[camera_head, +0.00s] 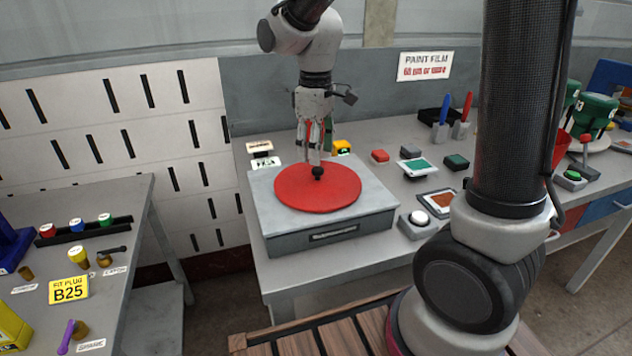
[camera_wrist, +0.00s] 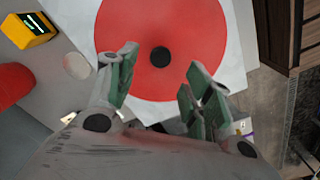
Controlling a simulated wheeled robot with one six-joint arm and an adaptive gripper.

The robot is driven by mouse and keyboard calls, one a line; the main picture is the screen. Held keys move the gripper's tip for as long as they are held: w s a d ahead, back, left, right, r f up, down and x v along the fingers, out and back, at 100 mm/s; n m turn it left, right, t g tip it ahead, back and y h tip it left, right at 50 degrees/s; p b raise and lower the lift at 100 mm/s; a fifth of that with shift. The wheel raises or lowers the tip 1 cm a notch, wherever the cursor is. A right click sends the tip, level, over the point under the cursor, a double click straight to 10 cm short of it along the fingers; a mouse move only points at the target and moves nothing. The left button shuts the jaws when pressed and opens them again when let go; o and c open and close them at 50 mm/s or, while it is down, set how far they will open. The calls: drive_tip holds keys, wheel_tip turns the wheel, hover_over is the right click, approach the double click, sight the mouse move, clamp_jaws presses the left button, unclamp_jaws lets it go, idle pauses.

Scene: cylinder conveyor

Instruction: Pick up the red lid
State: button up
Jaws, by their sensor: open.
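The red lid (camera_head: 305,193) is a flat round disc with a small black knob (camera_head: 318,172) at its middle. It lies on top of a grey box (camera_head: 335,230) on the workbench. In the wrist view the lid (camera_wrist: 195,40) fills the upper middle, with its black knob (camera_wrist: 160,56) just beyond the fingertips. My gripper (camera_head: 315,158) points down above the lid, close to the knob. In the wrist view my gripper (camera_wrist: 158,75) is open, its green-padded fingers apart on either side below the knob, with nothing between them.
A white round button (camera_head: 419,218) and a dark tablet (camera_head: 437,202) sit right of the box. A yellow device (camera_head: 342,147) and a red button (camera_head: 380,156) stand behind it. A side table (camera_head: 120,225) with coloured caps is at left. My arm column blocks part of the right.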

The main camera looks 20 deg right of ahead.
sight(318, 168)
drive_tip(key=f, duration=0.6)
drive_tip(key=shift+s+d, duration=0.15)
drive_tip(key=shift+d, duration=0.05)
drive_tip(key=shift+r, duration=0.1)
clamp_jaws()
